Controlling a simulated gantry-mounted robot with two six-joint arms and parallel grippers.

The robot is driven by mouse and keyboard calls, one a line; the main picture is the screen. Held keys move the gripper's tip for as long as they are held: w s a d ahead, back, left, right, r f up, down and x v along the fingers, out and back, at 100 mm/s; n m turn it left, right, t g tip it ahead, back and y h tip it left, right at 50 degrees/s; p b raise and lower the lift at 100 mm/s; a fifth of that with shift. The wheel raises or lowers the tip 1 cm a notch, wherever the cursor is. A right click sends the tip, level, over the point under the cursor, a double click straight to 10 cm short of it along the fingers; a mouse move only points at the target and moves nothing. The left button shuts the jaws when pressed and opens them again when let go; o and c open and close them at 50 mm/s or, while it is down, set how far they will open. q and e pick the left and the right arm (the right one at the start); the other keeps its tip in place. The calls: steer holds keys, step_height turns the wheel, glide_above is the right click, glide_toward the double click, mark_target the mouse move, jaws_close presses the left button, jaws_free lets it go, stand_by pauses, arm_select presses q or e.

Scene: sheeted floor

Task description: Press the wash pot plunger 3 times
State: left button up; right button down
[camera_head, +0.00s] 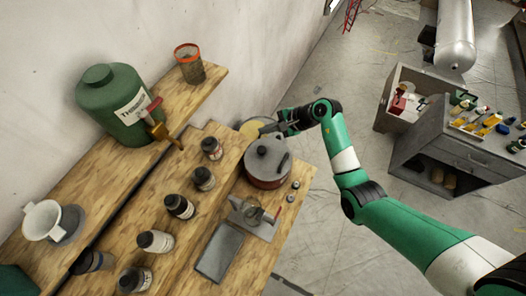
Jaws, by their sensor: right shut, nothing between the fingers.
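A round pot (267,183) with a reddish-brown body and a grey lid stands at the right end of the wooden bench; I take it for the wash pot. A small knob, which looks like the plunger (262,151), stands on its lid, with a dark handle beside it. My left gripper is out of view.
Several dark bottles (180,207) line the wooden bench (200,150) left of the pot. A small metal stand (253,222) and a grey flat plate (219,252) lie nearer. A green thinner can (112,105) stands behind. A grey cabinet (440,150) stands far right.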

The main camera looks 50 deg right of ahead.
steer(key=b, duration=0.7)
glide_above(262, 148)
steer(key=s, duration=0.1)
steer(key=shift+d+f, duration=0.2)
steer(key=shift+f, duration=3.6)
steer(key=shift+f+b, duration=0.55)
steer(key=shift+f, duration=0.1)
steer(key=shift+f, duration=0.1)
steer(key=shift+f, duration=0.3)
steer(key=shift+f+b, duration=1.15)
steer(key=shift+f, duration=0.1)
steer(key=shift+r, duration=0.1)
steer(key=shift+r+p, duration=1.55)
steer(key=shift+p, duration=0.15)
